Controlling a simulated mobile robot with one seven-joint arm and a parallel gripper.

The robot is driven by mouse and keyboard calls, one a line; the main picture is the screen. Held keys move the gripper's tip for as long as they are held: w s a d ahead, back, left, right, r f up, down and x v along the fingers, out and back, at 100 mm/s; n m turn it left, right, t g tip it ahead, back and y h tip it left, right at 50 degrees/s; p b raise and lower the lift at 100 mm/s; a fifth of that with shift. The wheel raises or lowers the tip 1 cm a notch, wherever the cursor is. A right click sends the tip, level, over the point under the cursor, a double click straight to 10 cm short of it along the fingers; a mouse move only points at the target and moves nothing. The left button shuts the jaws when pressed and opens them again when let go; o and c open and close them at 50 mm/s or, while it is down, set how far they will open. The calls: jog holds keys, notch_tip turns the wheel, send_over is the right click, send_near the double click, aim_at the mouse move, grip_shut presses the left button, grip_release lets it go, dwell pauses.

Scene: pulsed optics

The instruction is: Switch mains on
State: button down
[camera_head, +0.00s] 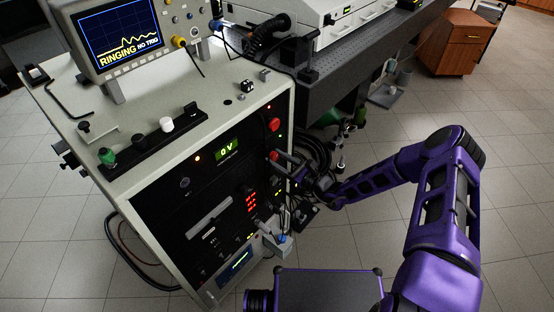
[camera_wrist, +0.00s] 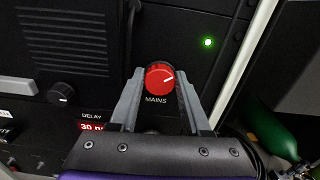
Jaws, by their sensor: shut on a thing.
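The red mains knob (camera_wrist: 160,74) sits on the black front panel, with the label MAINS just below it in the wrist view. A green lamp (camera_wrist: 208,42) is lit to the upper right of the knob.
The rack (camera_head: 165,85) carries an oscilloscope (camera_head: 122,35) reading RINGING and NO TRIG. A panel display (camera_head: 227,149) reads 0 V. A second red control (camera_head: 273,124) sits above the gripper. Black cables (camera_head: 312,150) hang beside the rack; open floor lies to the right.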

jog(key=shift+m, duration=0.6)
jog(key=shift+c, duration=1.9)
grip_release()
jog(key=v, duration=1.7)
jog(key=shift+s+d, duration=0.2)
jog(key=shift+d, duration=0.05)
